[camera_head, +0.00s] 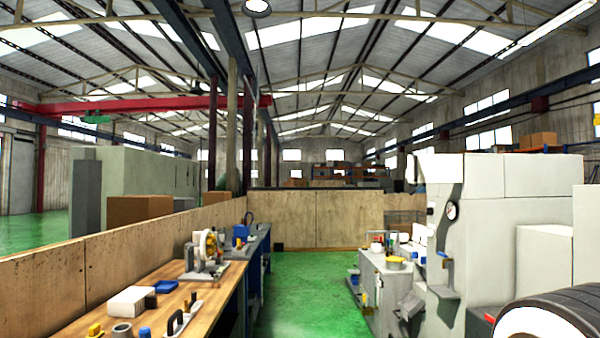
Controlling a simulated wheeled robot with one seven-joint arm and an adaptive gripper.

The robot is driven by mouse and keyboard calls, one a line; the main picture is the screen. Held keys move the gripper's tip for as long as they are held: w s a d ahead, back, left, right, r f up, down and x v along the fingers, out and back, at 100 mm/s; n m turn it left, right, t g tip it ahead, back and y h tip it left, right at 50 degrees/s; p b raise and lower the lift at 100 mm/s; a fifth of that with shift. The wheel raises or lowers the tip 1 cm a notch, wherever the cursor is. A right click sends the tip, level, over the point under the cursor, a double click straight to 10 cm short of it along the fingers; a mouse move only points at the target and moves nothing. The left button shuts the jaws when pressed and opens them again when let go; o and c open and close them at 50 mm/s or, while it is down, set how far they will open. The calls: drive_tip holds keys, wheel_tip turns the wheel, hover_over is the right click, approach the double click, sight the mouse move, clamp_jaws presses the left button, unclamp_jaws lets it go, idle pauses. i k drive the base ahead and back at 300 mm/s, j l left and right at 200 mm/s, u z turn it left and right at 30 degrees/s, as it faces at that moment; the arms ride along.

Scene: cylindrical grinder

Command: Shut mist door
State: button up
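A large pale grey and white machine (480,246) stands on the right; it may be the grinder. A round dial gauge (452,210) is on its left face, with a small grey bracket or shelf (443,291) below. I cannot pick out the mist door with certainty, nor tell whether it is open or shut. My gripper does not show in this view.
A wooden workbench (168,305) with tools, a white box (131,301) and a blue tray (170,286) runs along the left. A lower grey cabinet (385,278) stands left of the machine. The green floor (305,290) between is clear. A wooden partition (318,219) closes the far end.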

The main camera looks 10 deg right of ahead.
sight(448, 168)
drive_tip(key=z, duration=0.95)
drive_tip(key=i+j+z, duration=0.1)
drive_tip(key=i+j, duration=0.25)
drive_tip(key=i, duration=0.25)
drive_tip(key=i+j+z, duration=0.1)
drive_tip(key=i+j, duration=0.3)
drive_tip(key=i, duration=0.15)
